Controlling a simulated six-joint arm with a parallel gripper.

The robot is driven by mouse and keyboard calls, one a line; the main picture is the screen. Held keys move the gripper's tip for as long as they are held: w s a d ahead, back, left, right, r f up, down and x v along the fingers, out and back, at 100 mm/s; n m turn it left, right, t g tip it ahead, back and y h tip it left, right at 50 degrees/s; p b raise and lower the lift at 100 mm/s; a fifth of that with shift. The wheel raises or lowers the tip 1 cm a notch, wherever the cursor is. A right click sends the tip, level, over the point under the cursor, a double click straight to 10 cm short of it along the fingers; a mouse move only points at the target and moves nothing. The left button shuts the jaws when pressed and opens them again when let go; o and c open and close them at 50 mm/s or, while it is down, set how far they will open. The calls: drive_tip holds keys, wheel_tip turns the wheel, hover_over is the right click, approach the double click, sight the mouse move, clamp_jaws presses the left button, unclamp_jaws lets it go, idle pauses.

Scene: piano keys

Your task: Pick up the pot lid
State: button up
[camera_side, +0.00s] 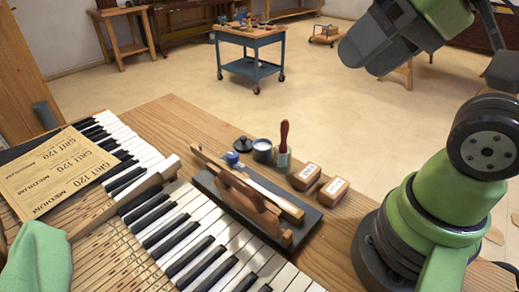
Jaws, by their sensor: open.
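The pot lid (243,144) is a small, dark, round lid with a knob. It sits on the wooden bench just left of the open pot (262,152), which has pale contents. My gripper (366,48) is dark grey and shows at the upper right, high above the bench and well apart from the lid. It is open and appears empty, though its fingertips are hard to make out at this angle.
Beside the pot stand a red-handled brush (284,140) and two wooden blocks (305,176) (333,190). A dark tray (228,203) with wooden tools lies in front of the lid, near a blue item (232,158). Piano keys (185,220), sandpaper sheets (62,168) and green cloth (38,260) fill the left.

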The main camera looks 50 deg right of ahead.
idle(0.4)
drive_tip(key=o, duration=0.8)
